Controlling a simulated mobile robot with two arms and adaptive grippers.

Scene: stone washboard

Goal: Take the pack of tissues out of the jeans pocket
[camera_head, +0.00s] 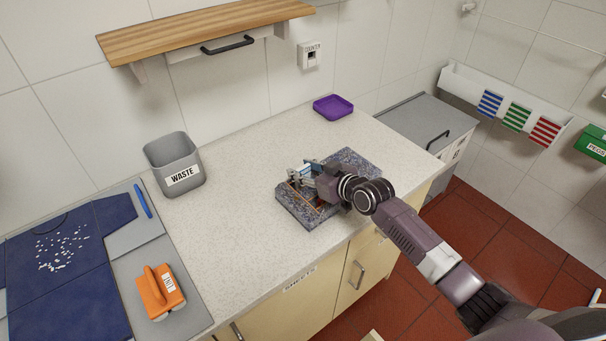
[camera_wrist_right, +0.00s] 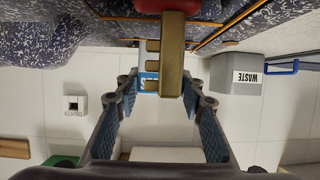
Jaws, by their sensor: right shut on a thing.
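The jeans (camera_head: 360,160) are a dark blue, speckled, folded piece lying on the worktop, with orange seams. My right gripper (camera_head: 307,179) is low over their left part. A small light blue patch shows at the fingers in the head view. I cannot tell whether the pack is still partly inside the pocket. My left gripper is out of view.
A grey WASTE bin (camera_head: 174,163) stands at the back left. A purple tray (camera_head: 333,106) is at the back right. The worktop between is clear.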

